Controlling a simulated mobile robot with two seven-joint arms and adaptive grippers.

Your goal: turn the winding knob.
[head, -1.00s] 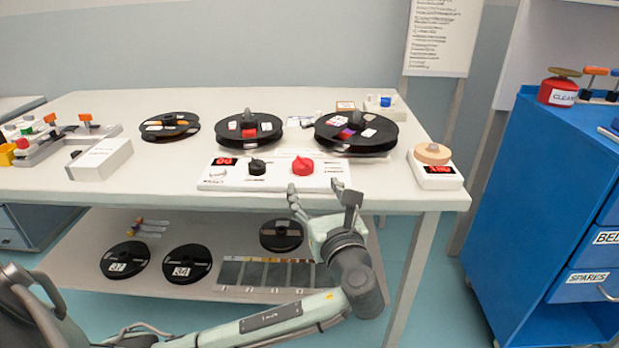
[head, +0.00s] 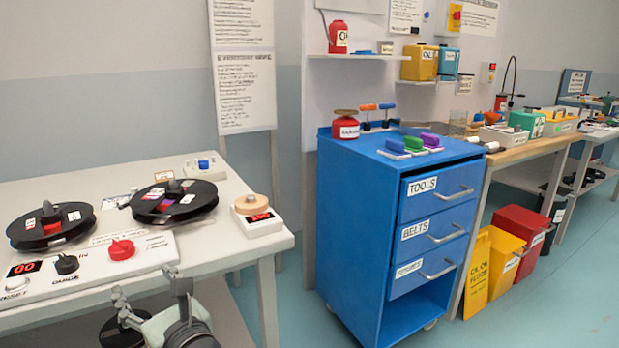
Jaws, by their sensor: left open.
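A white control panel (head: 140,255) lies along the front of the white table. It carries a red knob (head: 121,249), a black knob (head: 66,264) and a red-lit display (head: 22,268) reading 00. I cannot read which knob is the winding knob. Two black reels, the left reel (head: 50,230) and the right reel (head: 175,203), sit behind the panel. My left gripper (head: 144,281) is open and empty at the table's front edge, just in front of the panel and apart from both knobs. My right gripper is out of view.
A small white unit with a tan disc (head: 250,205) and a red display stands at the table's right edge. A blue cabinet (head: 345,230) stands to the right, across a floor gap. Further right are a workbench (head: 530,150), a red bin (head: 520,240) and a yellow bin (head: 505,262).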

